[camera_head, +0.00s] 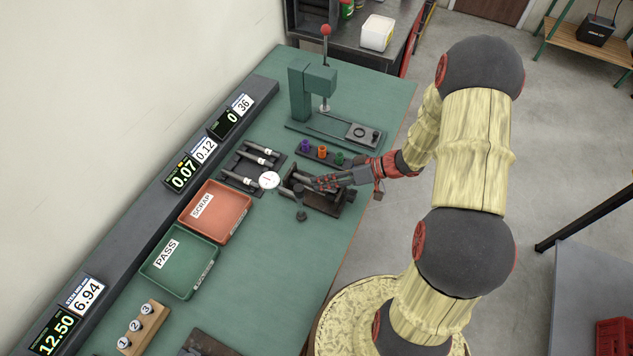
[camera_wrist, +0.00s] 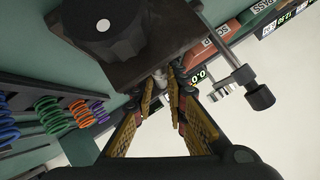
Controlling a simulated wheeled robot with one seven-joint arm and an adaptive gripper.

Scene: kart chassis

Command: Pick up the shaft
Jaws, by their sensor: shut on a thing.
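My gripper (camera_head: 322,183) is low over the dark bench fixture (camera_head: 325,203), beside the white round dial gauge (camera_head: 269,180). In the wrist view the fingers of my gripper (camera_wrist: 163,90) come together on a small pale metal piece, which looks like the shaft (camera_wrist: 159,74). Most of this shaft is hidden by the fingers and the dark fixture part. I cannot tell whether it still touches the fixture. Other shafts with white tags (camera_head: 256,159) lie in a dark rack left of the fixture.
A green press (camera_head: 300,92) stands behind. Coloured springs (camera_head: 322,152) stand on a block close behind my gripper. The orange SCRAP tray (camera_head: 232,215) and green PASS tray (camera_head: 178,272) lie to the left. A dark knob (camera_wrist: 259,96) juts out near the fingers. The front right bench is clear.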

